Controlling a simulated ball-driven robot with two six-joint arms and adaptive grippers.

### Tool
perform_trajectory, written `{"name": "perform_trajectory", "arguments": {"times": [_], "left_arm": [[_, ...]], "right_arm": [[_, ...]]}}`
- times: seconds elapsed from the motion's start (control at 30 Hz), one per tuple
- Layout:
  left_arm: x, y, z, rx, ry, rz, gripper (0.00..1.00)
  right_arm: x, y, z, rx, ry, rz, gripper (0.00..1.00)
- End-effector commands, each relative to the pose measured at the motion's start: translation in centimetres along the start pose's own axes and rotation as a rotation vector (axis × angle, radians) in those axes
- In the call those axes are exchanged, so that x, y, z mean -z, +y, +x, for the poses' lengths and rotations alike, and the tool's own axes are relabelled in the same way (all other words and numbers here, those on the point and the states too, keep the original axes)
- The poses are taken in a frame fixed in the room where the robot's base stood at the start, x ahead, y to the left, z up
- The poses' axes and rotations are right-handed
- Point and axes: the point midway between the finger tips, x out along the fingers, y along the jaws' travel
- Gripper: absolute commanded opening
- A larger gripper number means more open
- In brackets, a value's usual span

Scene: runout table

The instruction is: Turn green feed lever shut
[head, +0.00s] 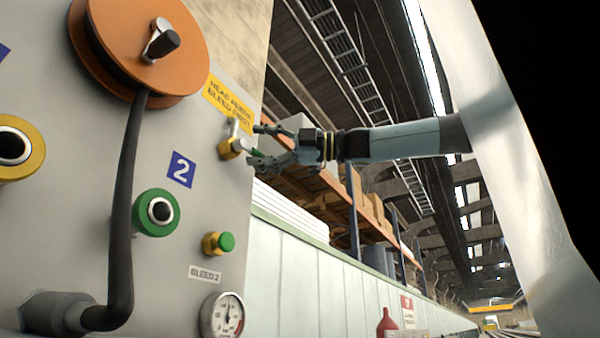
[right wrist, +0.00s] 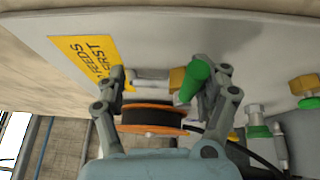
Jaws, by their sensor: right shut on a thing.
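The green feed lever (head: 254,153) is a short green handle on a brass valve body (head: 230,149) at the right edge of the grey panel, below a yellow sign. My right gripper (head: 256,146) reaches in from the right, with its fingers around the handle. In the right wrist view the green handle (right wrist: 193,82) lies against the right-hand finger of my right gripper (right wrist: 165,76), with the brass fitting (right wrist: 177,79) behind it. The fingers are well apart but hold the lever. My left gripper is not in view.
The panel (head: 60,220) carries an orange reel (head: 180,40) with a black hose, a yellow port (head: 33,150), a green port (head: 137,215), a green bleed knob (head: 226,242) and a gauge (head: 208,316). Shelving with boxes (head: 370,205) stands beyond. A red bottle (head: 387,323) stands lower right.

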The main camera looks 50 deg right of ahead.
Motion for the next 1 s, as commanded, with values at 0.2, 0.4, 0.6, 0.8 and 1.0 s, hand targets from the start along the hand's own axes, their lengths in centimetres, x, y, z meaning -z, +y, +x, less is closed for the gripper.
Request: {"name": "perform_trajectory", "arguments": {"times": [0.2,0.4,0.6,0.8,1.0], "left_arm": [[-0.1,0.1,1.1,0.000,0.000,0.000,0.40],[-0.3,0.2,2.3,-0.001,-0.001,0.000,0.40],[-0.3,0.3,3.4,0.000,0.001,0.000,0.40],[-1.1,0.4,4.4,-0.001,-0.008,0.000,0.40],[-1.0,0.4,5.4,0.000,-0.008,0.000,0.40]], "right_arm": [[0.4,0.6,-2.2,-0.018,0.001,0.000,0.39],[0.4,0.4,-3.7,-0.019,0.000,-0.001,0.39],[0.5,0.2,-5.2,-0.019,-0.003,-0.004,0.39],[0.6,-0.3,-6.7,-0.013,-0.001,-0.002,0.39],[0.7,-0.6,-8.1,-0.012,0.000,-0.002,0.39]]}}
